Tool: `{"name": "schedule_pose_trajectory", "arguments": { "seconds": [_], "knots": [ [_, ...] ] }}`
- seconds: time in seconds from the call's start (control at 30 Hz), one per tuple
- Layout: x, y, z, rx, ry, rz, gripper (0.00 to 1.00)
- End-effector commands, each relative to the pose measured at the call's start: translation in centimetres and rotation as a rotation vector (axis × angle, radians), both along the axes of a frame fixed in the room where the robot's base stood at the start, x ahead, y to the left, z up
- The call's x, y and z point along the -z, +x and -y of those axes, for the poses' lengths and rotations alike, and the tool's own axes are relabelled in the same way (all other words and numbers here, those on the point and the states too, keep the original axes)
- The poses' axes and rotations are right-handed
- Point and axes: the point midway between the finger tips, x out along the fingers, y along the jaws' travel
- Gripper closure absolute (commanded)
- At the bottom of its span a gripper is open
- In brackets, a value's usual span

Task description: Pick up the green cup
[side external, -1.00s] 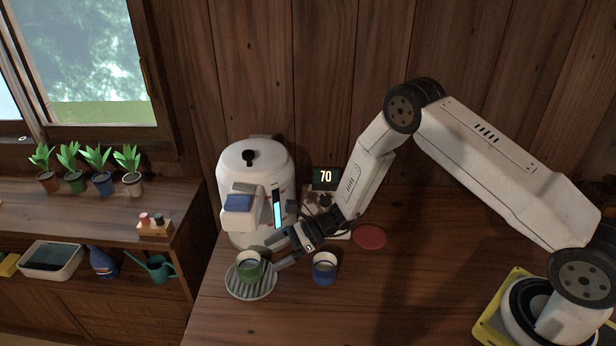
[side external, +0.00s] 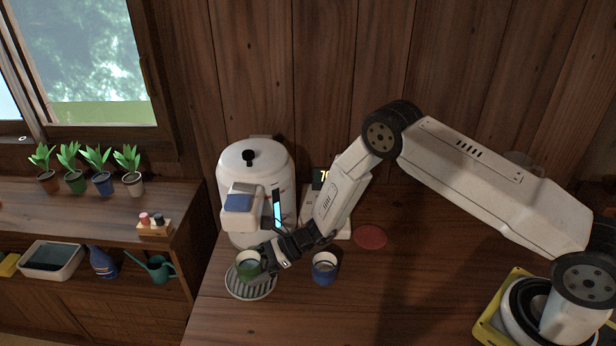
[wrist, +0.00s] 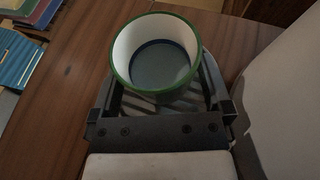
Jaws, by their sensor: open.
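The green cup (side external: 248,266) stands upright on the round slatted drip tray (side external: 240,290) in front of the white water dispenser. My gripper (side external: 258,262) is open and low at the cup, coming from the right. In the wrist view the cup (wrist: 155,85) shows its green rim, white inner wall and a dark bottom. The fingers of my gripper (wrist: 158,95) lie on either side of the cup, with the cup between them. Whether either finger touches the cup cannot be told.
The white dispenser (side external: 255,168) stands close behind the cup. A blue cup (side external: 325,270) stands just right of my gripper. A scale with a display (side external: 320,180) and a red coaster (side external: 370,237) lie farther right. The front of the table is clear.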

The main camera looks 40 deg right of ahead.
Motion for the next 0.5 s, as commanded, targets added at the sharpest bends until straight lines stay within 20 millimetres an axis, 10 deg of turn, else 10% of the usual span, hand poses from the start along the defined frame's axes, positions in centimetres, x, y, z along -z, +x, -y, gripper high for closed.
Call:
{"name": "schedule_pose_trajectory", "arguments": {
  "seconds": [0.5],
  "knots": [
    [0.50,0.45,-1.10,0.000,-0.001,-0.001,0.00]
  ]
}}
